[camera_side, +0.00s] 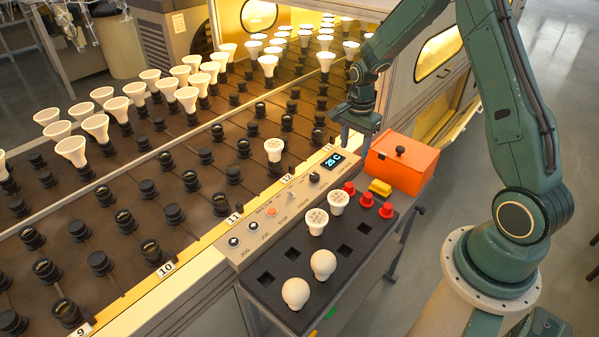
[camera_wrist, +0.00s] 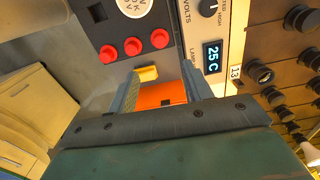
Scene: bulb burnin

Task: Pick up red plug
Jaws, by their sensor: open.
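Three red plugs stand in a row on the dark tray (camera_side: 345,265), at its far right end. In the side view they are the near-box plug (camera_side: 386,210), the middle plug (camera_side: 367,200) and the plug closest to the panel (camera_side: 349,188). In the wrist view the row shows beyond the fingertips as a right plug (camera_wrist: 160,38), a middle plug (camera_wrist: 132,46) and a left plug (camera_wrist: 108,54). My gripper (camera_side: 359,128) is open and empty, above and behind the plugs, near the orange box. Its fingers (camera_wrist: 159,72) also show in the wrist view, apart from the plugs.
An orange box (camera_side: 402,165) with a black knob and a small yellow block (camera_side: 380,187) stand beside the plugs. White bulbs (camera_side: 323,264) sit in the tray. A control panel (camera_side: 290,210) borders the conveyor (camera_side: 150,240), which carries several sockets and bulbs.

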